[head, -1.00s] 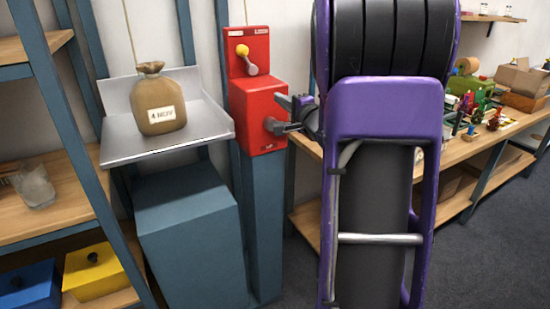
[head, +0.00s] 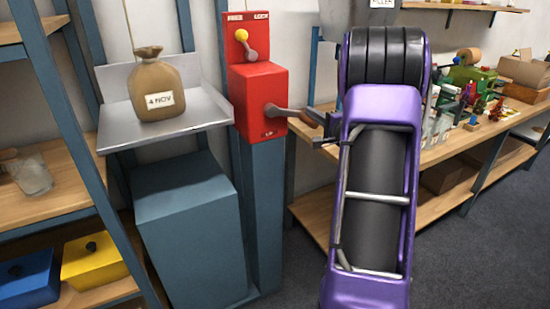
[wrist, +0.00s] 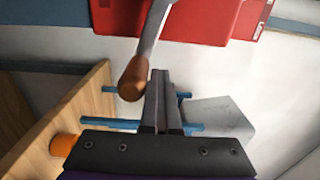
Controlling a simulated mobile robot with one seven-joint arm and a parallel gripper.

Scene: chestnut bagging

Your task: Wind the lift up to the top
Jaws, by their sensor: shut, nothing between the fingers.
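The lift's grey metal platform (head: 205,112) stands at the left in the head view, with a tied brown sack (head: 158,88) labelled "4 NOV" on it. The red winch box (head: 255,88) is to its right. Its crank (head: 288,111) points right and ends in a brown grip (wrist: 133,78). Above, a yellow-knobbed lever (head: 243,40) leans toward the "FREE" side of a FREE/LOCK plate. My gripper (head: 321,128) is at the crank's outer end. In the wrist view my gripper (wrist: 160,76) is shut and empty, its fingers beside the brown grip, not around it; contact is unclear.
A blue-grey block (head: 190,230) stands under the platform. Shelves with a yellow bin (head: 95,262) and a blue bin (head: 28,280) are at the left. A cluttered wooden workbench (head: 440,150) runs behind my arm at the right. Floor is free at the lower right.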

